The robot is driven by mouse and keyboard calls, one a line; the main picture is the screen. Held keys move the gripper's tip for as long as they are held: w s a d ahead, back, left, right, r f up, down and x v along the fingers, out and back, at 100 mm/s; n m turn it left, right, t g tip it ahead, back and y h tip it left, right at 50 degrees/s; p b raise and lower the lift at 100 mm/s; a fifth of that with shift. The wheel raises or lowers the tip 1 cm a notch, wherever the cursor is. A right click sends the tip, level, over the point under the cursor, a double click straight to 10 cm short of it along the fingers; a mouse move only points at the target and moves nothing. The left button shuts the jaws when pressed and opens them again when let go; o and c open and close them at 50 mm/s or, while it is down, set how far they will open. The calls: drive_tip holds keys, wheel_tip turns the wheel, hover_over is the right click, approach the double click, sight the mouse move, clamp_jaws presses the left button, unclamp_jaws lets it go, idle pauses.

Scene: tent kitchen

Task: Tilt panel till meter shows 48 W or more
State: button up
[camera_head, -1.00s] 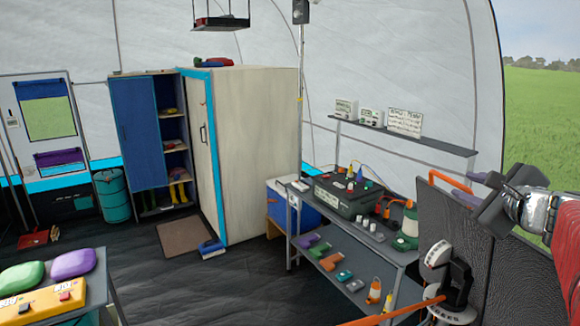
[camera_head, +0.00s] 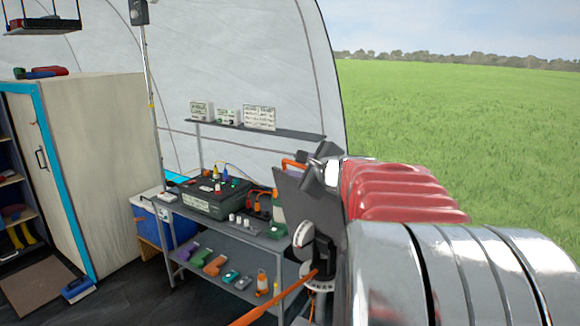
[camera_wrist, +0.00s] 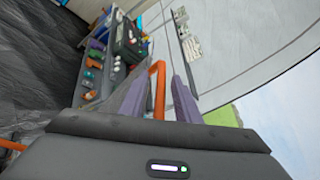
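The dark panel (camera_head: 292,190) stands at the right end of the bench, seen nearly edge-on and partly hidden by my arm. Its orange handle (camera_head: 292,164) sticks out at the top. My gripper (camera_wrist: 158,82) has its two purple fingers apart, with the orange bar of the handle (camera_wrist: 159,95) between them. Gaps show on both sides of the bar. In the head view my arm hides most of the gripper. A white box with a display (camera_head: 202,110) and a smaller one (camera_head: 228,116) stand on the upper shelf. I cannot tell which is the meter, and no reading is legible.
A white sign (camera_head: 260,117) stands on the shelf (camera_head: 290,133). A black case (camera_head: 213,200) and small items crowd the bench. A white and black device (camera_head: 318,252) and an orange bar (camera_head: 275,303) are low beside my arm. A grass field (camera_head: 460,120) lies outside right.

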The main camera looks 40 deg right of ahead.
drive_tip(key=shift+c, duration=0.6)
clamp_jaws()
